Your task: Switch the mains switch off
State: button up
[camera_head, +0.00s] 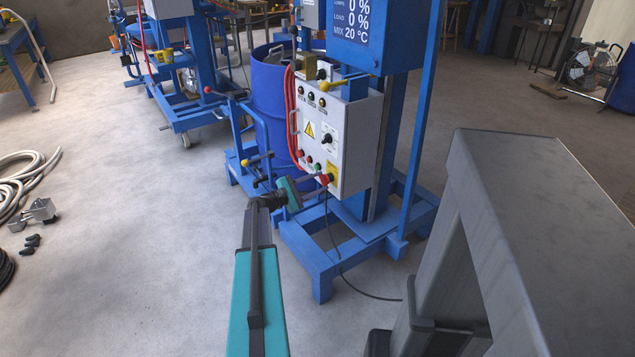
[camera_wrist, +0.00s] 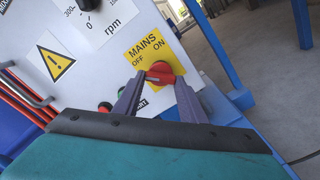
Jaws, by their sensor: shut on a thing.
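The mains switch is a red knob (camera_wrist: 160,72) on a yellow plate (camera_wrist: 150,46) marked MAINS, OFF and ON. It is low on the front of the light grey control panel (camera_head: 358,140); in the head view the red knob (camera_head: 325,179) shows at the panel's lower right corner. My gripper (camera_wrist: 160,88) has its two grey fingers on either side of the knob and is shut on it. The fingers hide part of the knob's lower side, and I cannot tell surely whether it points to OFF or ON.
Green and red buttons (camera_head: 309,160) sit left of the switch. Red cables (camera_head: 290,110) and a blue drum (camera_head: 270,95) stand left of the panel. The blue frame's foot (camera_head: 320,270) and a black cable (camera_head: 350,285) lie below.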

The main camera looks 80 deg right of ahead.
jog(key=shift+f, duration=0.1)
jog(key=o, duration=1.1)
jog(key=shift+c, duration=0.2)
jog(key=v, duration=1.4)
